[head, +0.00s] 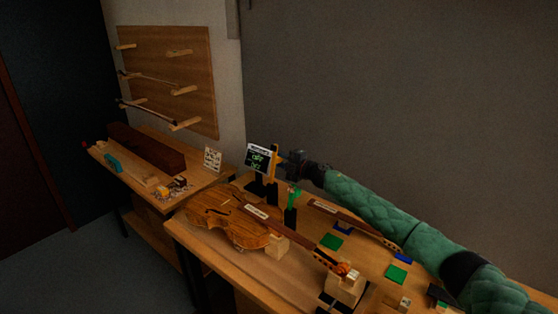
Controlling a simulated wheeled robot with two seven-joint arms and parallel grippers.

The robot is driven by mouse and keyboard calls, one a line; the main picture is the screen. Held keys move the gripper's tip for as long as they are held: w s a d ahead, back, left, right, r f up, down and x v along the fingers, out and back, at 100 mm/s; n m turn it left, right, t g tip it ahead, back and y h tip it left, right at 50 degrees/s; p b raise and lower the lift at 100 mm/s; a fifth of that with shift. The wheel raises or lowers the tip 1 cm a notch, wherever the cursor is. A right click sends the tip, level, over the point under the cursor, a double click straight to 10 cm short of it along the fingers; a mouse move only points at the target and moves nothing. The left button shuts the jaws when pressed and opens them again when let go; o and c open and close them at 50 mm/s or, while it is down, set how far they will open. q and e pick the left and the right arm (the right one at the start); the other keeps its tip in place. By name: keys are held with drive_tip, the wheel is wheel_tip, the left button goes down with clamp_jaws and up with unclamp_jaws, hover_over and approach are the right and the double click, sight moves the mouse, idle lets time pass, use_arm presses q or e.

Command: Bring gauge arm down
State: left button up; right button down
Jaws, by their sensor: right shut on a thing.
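The gauge stands on the bench behind the violin, with a dark screen (259,160) showing green marks. A yellow upright part, which looks like the gauge arm (274,163), is just right of the screen. My right gripper (282,161) reaches in from the right and is shut on this yellow part. The fingertips are small and dark, so the exact grip is hard to see. A violin (228,216) lies in front of the gauge, its neck pointing to the lower right. My left gripper is not in view.
A green clamp-like piece (293,196) stands close below my right gripper. Green pads (331,241) and a bow-like or neck-like part lie to the right under my arm. A side bench (205,181) with a dark case (145,147) stands left, below a pegboard (165,70).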

sight(276, 160)
drive_tip(key=shift+s+a, duration=0.1)
drive_tip(key=s+n, duration=0.1)
drive_tip(key=n, duration=0.1)
drive_tip(key=s+a+r+n, duration=0.1)
drive_tip(key=n, duration=0.1)
drive_tip(key=shift+s+a, duration=0.1)
drive_tip(key=shift+a, duration=0.2)
drive_tip(key=shift+s+a+r+n, duration=0.1)
drive_tip(key=shift+s+a+n, duration=0.25)
drive_tip(key=shift+n, duration=0.25)
drive_tip(key=shift+s+a+n, duration=0.3)
drive_tip(key=shift+s+n, duration=0.3)
drive_tip(key=shift+n, duration=0.3)
